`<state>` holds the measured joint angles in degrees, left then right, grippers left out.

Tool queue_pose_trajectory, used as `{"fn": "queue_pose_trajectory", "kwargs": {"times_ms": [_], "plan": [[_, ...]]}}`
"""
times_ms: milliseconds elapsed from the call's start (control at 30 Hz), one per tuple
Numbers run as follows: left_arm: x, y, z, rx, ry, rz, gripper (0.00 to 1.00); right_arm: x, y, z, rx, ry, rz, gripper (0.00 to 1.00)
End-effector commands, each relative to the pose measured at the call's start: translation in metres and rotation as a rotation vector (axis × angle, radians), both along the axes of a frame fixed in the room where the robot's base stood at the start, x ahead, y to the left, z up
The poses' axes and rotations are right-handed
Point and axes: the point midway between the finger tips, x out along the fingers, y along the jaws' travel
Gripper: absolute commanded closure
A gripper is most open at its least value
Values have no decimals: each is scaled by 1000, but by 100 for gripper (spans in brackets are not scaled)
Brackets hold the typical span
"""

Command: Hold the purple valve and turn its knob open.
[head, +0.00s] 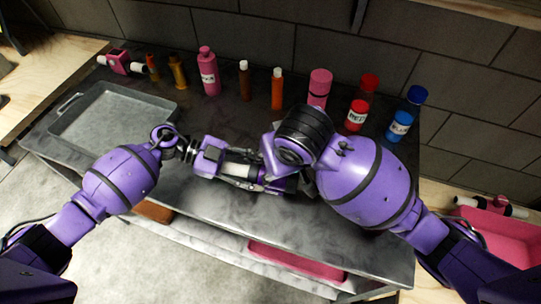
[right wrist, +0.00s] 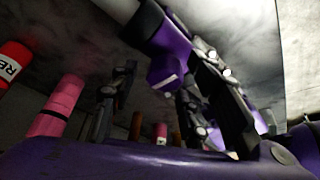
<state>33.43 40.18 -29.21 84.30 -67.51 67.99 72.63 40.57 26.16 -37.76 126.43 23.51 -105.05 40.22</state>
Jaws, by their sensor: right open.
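The purple valve (right wrist: 168,66) shows in the right wrist view as a purple block with a dark collar and a white pipe end. In the head view, its purple and white parts (head: 208,158) appear between my two hands over the bench, partly covered. My right gripper (head: 228,168) comes from the right and is open, its fingers pointing left at the valve. I cannot tell whether they touch it. My left gripper (head: 186,150) is a small dark shape at the valve's left side. Its fingers are too hidden to tell their state. The knob is not clearly visible.
A metal tray (head: 85,135) lies at the bench's left. Several bottles stand along the back, including pink (head: 208,72), red (head: 362,100) and blue (head: 404,115) ones. A pink valve (head: 120,62) lies at the back left. A pink bin (head: 500,235) is at right.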

Motion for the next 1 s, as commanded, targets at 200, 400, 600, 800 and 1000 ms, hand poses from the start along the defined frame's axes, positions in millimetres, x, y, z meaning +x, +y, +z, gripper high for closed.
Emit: {"fn": "queue_pose_trajectory", "kwargs": {"times_ms": [200, 400, 600, 800, 1000], "plan": [[0, 0, -1, 2, 0, 1, 93, 0, 0, 0, 0, 1, 0, 76], [0, 1, -1, 2, 1, 0, 93, 0, -1, 0, -1, -1, -2, 97], [0, 1, -1, 3, 1, -1, 93, 1, -2, 0, -4, 0, 18, 97], [-1, 2, -1, 4, 1, -2, 93, 3, -4, 0, -8, -2, 100, 97], [-1, 2, -1, 4, 1, -2, 93, 5, -6, 0, -9, -2, 253, 97]]}}
